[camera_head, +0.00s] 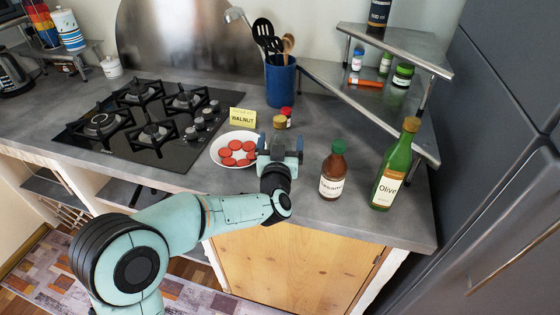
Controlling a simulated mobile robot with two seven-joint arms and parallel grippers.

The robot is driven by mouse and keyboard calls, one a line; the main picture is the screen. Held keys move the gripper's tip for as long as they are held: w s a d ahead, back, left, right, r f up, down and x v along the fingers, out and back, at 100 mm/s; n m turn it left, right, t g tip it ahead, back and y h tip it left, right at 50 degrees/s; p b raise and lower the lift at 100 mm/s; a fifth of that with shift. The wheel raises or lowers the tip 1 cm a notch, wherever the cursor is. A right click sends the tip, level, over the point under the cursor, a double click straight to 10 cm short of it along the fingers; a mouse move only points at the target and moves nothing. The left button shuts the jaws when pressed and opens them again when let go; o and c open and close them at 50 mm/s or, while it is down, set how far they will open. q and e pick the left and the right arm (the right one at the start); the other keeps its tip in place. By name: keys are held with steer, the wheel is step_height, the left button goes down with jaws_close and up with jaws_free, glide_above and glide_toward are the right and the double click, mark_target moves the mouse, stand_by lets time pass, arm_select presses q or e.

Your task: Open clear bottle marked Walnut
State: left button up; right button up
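A yellow card reading "WALNUT" (243,117) stands on the counter behind a white plate. Just right of it, a gold-brown cap (279,121) shows above my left gripper (280,143); the container under this cap is mostly hidden by the gripper. My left gripper is low over the counter, right of the plate, with its two fingers apart on either side of the spot below the cap. I cannot tell whether they touch the container. My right gripper is not in view.
A white plate (215,148) of red slices is left of the gripper. A red-capped jar (287,112) is close behind. A brown sauce bottle (333,172) and green olive bottle (393,168) stand right. A blue utensil holder (281,84), gas hob (150,125) and corner shelf (405,45) surround them.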

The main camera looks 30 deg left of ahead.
arm_select(q)
steer(key=shift+r, duration=0.1)
jaws_close()
steer(key=shift+r, duration=0.1)
